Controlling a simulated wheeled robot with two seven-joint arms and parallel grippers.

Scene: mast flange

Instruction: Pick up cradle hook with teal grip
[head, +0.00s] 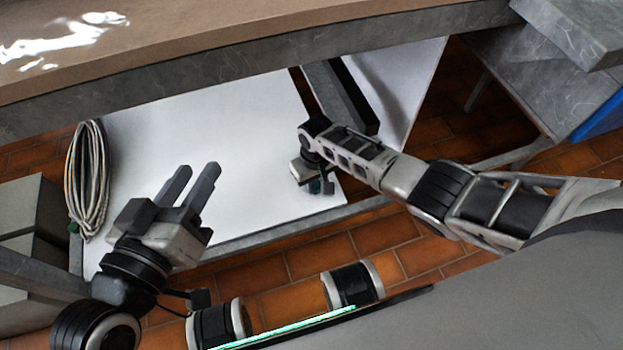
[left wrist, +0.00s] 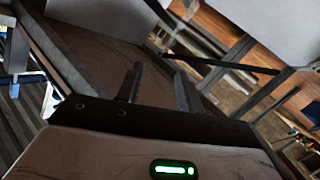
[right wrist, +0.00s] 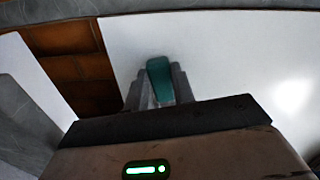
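The teal grip of the cradle hook (right wrist: 159,79) stands between the two fingers of my right gripper (right wrist: 160,88) in the right wrist view. The fingers lie close against both its sides, shut on it. In the head view my right gripper (head: 316,184) is low over the front right of the white panel, and only a small dark teal bit of the grip shows there. The hook's other parts are hidden. My left gripper (head: 190,185) is open and empty, left of centre in the head view. Its parted fingers also show in the left wrist view (left wrist: 158,85).
A coil of pale cable (head: 88,180) hangs at the left edge of the white panel (head: 235,125). A grey frame rail (head: 280,232) runs along its front. A grey beam (head: 250,60) crosses behind. Brown tiled floor shows below.

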